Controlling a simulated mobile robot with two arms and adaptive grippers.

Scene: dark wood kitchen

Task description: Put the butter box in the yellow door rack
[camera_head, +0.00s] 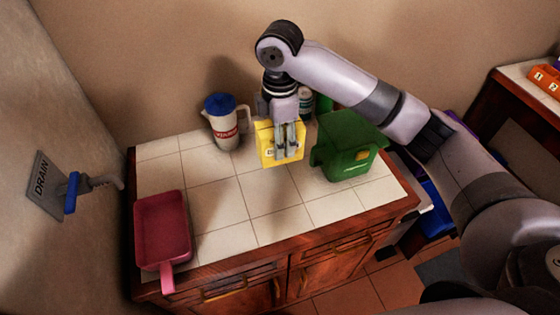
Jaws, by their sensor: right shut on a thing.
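My right gripper (287,140) reaches down over the back middle of the tiled counter. The box's front has a small label, partly hidden behind the fingers. I cannot tell whether its base touches the tiles. My left gripper is not in view.
A white pitcher (226,133) with a blue lid stands left of the yellow box. A green bin (345,158) stands close on its right, and a jar (305,100) behind it. A red pan (162,230) lies at the front left. The counter's front middle (250,209) is clear.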

